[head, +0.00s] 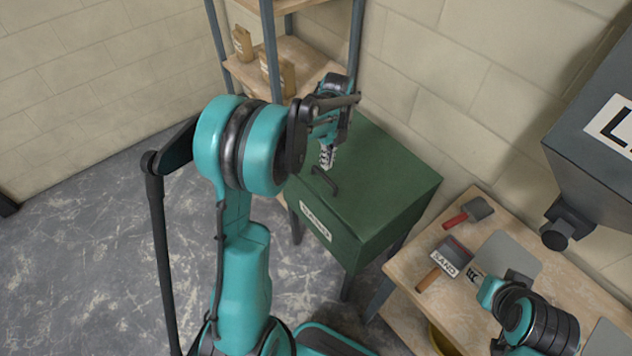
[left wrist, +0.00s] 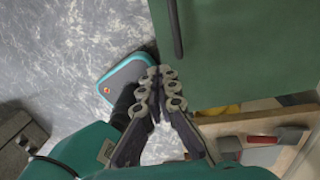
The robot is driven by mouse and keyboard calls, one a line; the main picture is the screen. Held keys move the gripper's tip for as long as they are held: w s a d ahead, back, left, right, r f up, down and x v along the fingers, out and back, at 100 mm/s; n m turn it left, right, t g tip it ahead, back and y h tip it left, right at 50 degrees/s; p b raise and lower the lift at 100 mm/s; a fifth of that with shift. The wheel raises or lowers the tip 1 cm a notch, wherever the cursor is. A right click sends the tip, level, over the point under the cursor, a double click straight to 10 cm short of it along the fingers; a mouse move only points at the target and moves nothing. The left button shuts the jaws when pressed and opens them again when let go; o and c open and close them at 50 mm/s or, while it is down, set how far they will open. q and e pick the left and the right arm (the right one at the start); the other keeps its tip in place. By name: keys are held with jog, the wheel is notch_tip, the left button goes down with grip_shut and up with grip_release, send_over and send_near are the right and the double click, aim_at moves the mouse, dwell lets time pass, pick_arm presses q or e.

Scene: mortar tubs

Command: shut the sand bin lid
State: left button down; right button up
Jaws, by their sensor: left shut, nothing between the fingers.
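The sand bin is a green box (head: 385,235) on legs, standing against the back wall. A label on its front is too blurred to read. Its green lid (head: 385,165) lies flat on top and looks shut; it also shows in the left wrist view (left wrist: 240,50). A dark bar handle (head: 325,182) is near the lid's front edge. It also shows in the left wrist view (left wrist: 176,28). My left gripper (head: 326,160) is shut and empty, just above or behind the handle; contact cannot be told. My right gripper (head: 478,274) is over the workbench, its jaws unclear.
A workbench (head: 405,265) right of the bin holds a red-handled tool (head: 468,213), a wooden-handled tool (head: 432,278) and a card reading SAND (head: 445,263). A grey hopper (head: 590,150) overhangs it. Shelves (head: 285,60) with bags stand behind.

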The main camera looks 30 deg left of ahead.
aim_at(322, 196)
pick_arm(q)
jog(key=f+b, duration=0.1)
jog(key=f, duration=0.3)
jog(key=f+b, duration=0.1)
jog(key=f, duration=0.4)
jog(key=s+f+b, duration=0.1)
jog(key=f+b, duration=0.1)
jog(key=f, duration=0.3)
jog(key=shift+a, duration=0.2)
jog(key=shift+t, duration=0.5)
jog(key=f+b, duration=0.3)
jog(key=f, duration=0.1)
jog(key=shift+s+a, duration=0.1)
jog(key=shift+s, duration=0.15)
jog(key=shift+s+f+b, duration=0.1)
jog(key=shift+f+b, duration=0.2)
jog(key=shift+b, duration=0.1)
jog(key=shift+s+h, duration=0.15)
jog(key=shift+h, duration=0.15)
